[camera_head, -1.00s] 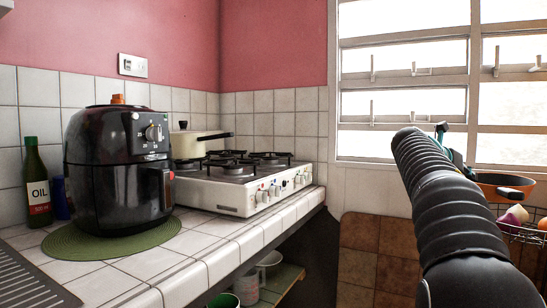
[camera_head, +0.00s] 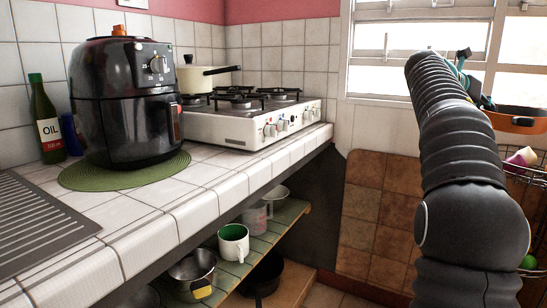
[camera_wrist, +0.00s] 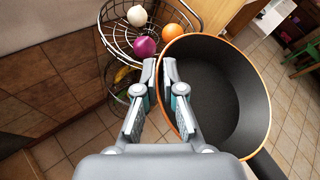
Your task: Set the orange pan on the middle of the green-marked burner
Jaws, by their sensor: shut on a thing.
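The orange pan (camera_head: 520,124) is at the right edge of the head view, partly cut off. In the wrist view the pan (camera_wrist: 222,95) has a dark inside, an orange rim and a dark handle at lower right. My gripper (camera_wrist: 160,68) is shut on the pan's near-left rim and holds it in the air beside a wire basket. In the head view my arm hides much of my gripper (camera_head: 474,82). The white stove (camera_head: 235,130) stands on the counter at the back, with several dark burners. I cannot make out a green mark on any burner.
A cream pot (camera_head: 190,77) with a dark handle stands at the stove's back left. A black air fryer (camera_head: 125,110) on a green mat (camera_head: 75,180) and an oil bottle (camera_head: 46,125) stand left. The wire basket (camera_wrist: 112,42) holds produce. Shelves below hold cups and pots.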

